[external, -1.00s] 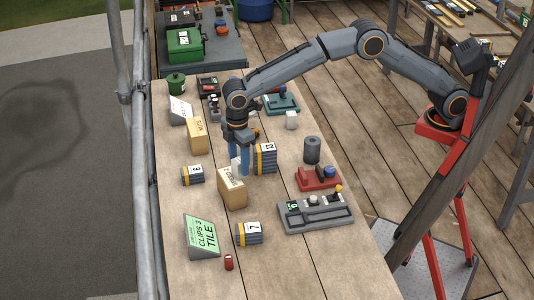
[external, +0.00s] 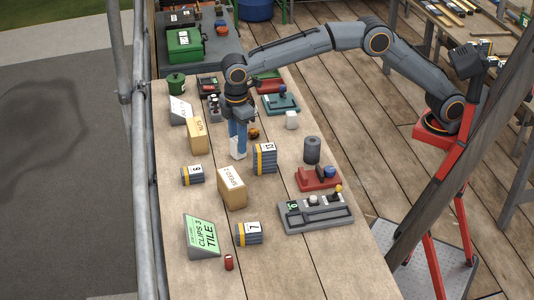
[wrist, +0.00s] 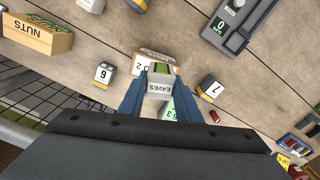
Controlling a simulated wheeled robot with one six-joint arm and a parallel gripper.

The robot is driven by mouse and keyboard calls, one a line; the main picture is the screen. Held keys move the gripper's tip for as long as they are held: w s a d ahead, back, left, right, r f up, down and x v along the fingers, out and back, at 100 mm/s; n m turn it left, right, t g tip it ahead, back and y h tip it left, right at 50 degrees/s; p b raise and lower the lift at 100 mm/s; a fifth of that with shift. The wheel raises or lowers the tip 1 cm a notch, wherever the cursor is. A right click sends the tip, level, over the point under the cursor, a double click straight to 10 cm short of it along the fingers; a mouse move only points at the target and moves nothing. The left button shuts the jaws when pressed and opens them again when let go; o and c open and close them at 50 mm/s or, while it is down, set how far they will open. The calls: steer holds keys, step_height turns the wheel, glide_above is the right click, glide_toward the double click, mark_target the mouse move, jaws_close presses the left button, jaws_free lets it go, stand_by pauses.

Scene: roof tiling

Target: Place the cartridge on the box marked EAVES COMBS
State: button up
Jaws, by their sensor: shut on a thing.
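My gripper (external: 238,148) is shut on a small white block (external: 238,150), held upright above the bench behind a tan box. In the wrist view the block (wrist: 160,88) sits between my two blue fingers, reads EAVES and shows green at its upper part. I cannot tell whether it is the cartridge. The tan box (external: 231,188) stands in front of it; its lettering is too small to read, and in the wrist view the box (wrist: 142,63) is partly hidden by the block, leaving a 2 showing. I cannot read EAVES COMBS whole anywhere.
Striped blocks marked 6 (external: 193,176), 13 (external: 264,158) and 7 (external: 248,234) stand around. The NUTS box (external: 196,135) is behind left, a green sign (external: 203,237) front left. A grey panel (external: 316,213) and red device (external: 318,179) lie right.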

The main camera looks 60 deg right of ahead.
steer(key=shift+r, duration=0.5)
steer(key=shift+r+m, duration=0.25)
steer(key=shift+m, duration=0.25)
steer(key=m, duration=0.2)
steer(key=shift+r+m, duration=0.15)
steer(key=shift+m, duration=0.55)
step_height(320, 180, down, 10)
steer(key=p, duration=0.2)
steer(key=shift+p, duration=0.35)
steer(key=o, duration=1.1)
steer(key=shift+c, duration=0.2)
